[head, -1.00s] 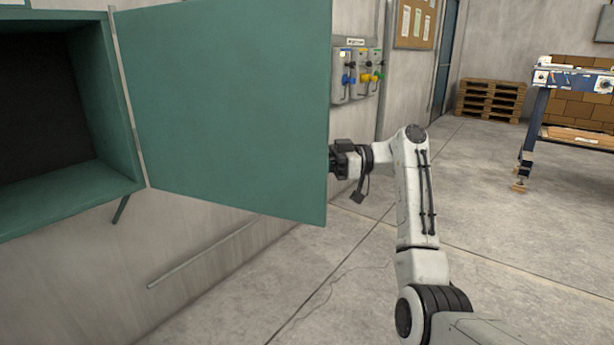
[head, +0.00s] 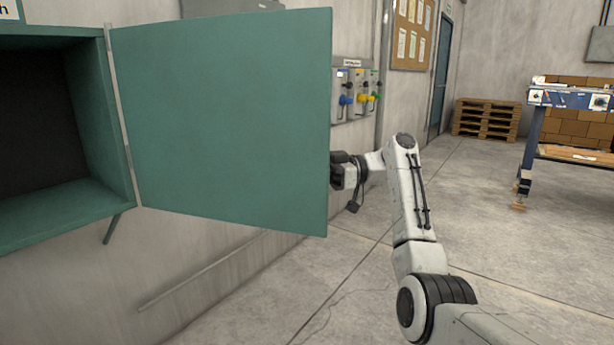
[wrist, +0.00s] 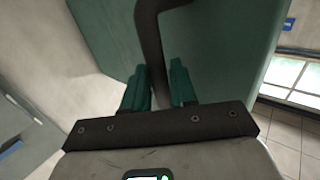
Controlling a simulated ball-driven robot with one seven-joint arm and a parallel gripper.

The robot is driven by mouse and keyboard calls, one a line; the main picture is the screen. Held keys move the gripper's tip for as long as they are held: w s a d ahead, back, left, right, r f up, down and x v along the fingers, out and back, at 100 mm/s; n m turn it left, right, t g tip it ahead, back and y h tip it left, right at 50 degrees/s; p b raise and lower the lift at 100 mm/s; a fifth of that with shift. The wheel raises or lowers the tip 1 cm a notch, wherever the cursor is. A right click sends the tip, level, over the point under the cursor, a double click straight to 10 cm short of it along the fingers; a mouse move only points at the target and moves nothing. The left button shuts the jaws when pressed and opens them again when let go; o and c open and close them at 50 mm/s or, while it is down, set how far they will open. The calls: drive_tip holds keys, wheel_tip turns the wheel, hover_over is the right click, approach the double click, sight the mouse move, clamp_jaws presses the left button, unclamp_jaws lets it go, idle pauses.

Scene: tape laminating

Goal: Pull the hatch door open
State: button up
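The teal hatch door (head: 220,120) stands swung wide open, hinged at its left edge to the teal hatch frame (head: 88,150). The hatch's inside is dark. My gripper (head: 338,170) is at the door's free right edge, mostly behind the panel, so its fingers are hidden in the head view. In the wrist view, the two teal fingers of my gripper (wrist: 160,88) sit close together with the dark door handle (wrist: 151,40) between them. The handle nearly fills the gap; exact contact is hard to see.
A wall panel with coloured valves (head: 352,95) is beyond the door. A wooden pallet stack (head: 486,120) stands at the back, and a blue-framed bench (head: 535,130) is at the right. The floor (head: 470,220) between is clear.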

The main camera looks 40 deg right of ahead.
drive_tip(key=shift+o, duration=0.7)
drive_tip(key=shift+w+a, duration=0.3)
drive_tip(key=shift+a, duration=0.35)
drive_tip(key=shift+o, duration=0.8)
drive_tip(key=v, duration=1.1)
drive_tip(key=shift+d, duration=0.2)
